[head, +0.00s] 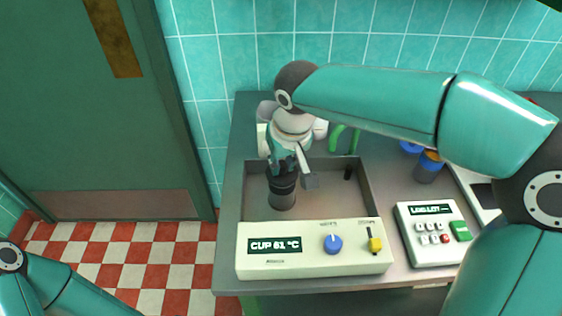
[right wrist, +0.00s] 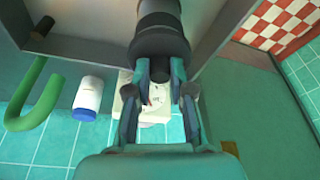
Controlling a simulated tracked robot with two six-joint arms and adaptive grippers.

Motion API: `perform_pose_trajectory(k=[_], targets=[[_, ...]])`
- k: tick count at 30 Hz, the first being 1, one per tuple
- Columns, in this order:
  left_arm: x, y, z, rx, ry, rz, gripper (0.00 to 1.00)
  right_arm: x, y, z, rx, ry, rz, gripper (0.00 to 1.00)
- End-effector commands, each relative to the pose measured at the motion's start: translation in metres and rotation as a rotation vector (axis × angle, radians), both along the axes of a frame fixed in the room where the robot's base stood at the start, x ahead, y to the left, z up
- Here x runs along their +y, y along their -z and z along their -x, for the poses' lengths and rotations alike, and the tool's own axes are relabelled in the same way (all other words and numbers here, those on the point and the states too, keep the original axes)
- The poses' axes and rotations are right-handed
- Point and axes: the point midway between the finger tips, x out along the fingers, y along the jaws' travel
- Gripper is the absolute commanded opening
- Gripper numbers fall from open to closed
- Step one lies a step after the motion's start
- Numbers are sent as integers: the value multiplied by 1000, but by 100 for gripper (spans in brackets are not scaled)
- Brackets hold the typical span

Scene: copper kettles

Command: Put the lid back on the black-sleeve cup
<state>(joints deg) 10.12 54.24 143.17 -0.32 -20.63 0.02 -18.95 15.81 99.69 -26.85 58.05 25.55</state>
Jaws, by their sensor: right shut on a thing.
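The black-sleeve cup (head: 282,202) stands upright in the sunken tray (head: 330,207) behind the cream panel. A dark lid (head: 282,181) is at the cup's top, right under my right gripper (head: 284,168). In the right wrist view the gripper (right wrist: 160,72) is shut on the narrow part of the lid (right wrist: 158,45), with the cup's dark body (right wrist: 158,8) just beyond in line with it. Whether the lid is fully seated or slightly above the rim, I cannot tell. Only part of my left arm shows at the lower left; its gripper is out of view.
The cream panel (head: 312,248) reads "CUP 61 °C" and has a blue knob (head: 332,243) and a yellow lever (head: 375,243). A keypad box (head: 430,232) stands to the right. Bare tray floor lies right of the cup.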

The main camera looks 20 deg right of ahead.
Motion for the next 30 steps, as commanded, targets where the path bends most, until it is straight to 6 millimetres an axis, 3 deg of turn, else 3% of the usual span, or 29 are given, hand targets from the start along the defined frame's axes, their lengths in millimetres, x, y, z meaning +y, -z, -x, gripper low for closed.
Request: perform_pose_trajectory(k=[12, 13, 17, 24, 28, 30], targets=[[0, 1, 0, 0, 0, 0, 40, 0, 0, 0, 0, 0, 0, 1], [0, 1, 0, 0, 0, 0, 40, 0, 0, 0, 0, 0, 0, 26], [0, 1, 0, 0, 0, 0, 40, 0, 0, 0, 0, 0, 0, 48], [0, 1, 0, 0, 0, 0, 40, 0, 0, 0, 0, 0, 0, 51], [0, 1, 0, 0, 0, 0, 40, 0, 0, 0, 0, -1, 0, 72], [0, 1, 0, 0, 0, 0, 40, 0, 0, 0, 0, 0, 0, 76]])
